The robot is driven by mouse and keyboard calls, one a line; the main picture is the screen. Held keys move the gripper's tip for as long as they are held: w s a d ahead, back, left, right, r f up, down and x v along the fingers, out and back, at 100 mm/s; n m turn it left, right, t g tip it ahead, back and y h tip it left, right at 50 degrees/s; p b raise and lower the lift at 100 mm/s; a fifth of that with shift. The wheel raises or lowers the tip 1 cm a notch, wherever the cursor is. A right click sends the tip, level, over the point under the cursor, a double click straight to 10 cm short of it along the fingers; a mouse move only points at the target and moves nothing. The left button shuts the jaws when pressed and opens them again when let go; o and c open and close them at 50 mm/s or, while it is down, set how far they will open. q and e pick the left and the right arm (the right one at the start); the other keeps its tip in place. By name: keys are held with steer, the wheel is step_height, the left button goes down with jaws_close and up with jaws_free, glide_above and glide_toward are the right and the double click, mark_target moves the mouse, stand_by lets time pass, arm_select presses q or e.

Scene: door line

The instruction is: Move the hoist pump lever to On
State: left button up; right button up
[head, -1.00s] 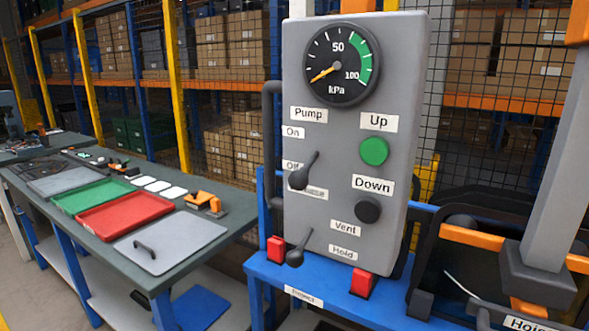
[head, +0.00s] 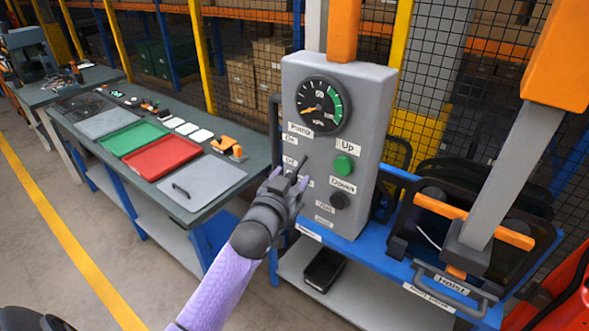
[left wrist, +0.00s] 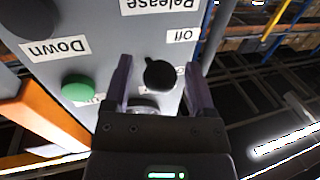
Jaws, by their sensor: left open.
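The hoist control box (head: 366,95) is a grey upright panel. Its dark pump lever (head: 303,162) sits beside the Off label, partly hidden by my gripper in the head view. In the left wrist view the lever's round black knob (left wrist: 160,75) shows between my fingers, near the Off and Release labels, with a visible gap on each side. My left gripper (head: 290,178) is open at the panel face, its fingers straddling the knob; it also shows in the left wrist view (left wrist: 158,88). The vent lever is hidden behind my arm. My right gripper is out of view.
A gauge (head: 320,105), a green Up button (head: 343,165) and a dark Down button (head: 340,201) are on the panel. A green-topped bench (head: 262,158) with trays stands left. A blue stand (head: 388,258) carries the box; an orange-handled hoist part (head: 474,221) is right.

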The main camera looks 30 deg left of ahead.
arm_select(q)
steer(key=shift+w+a, duration=0.2)
steer(key=shift+w, duration=0.95)
jaws_close()
stand_by(0.5)
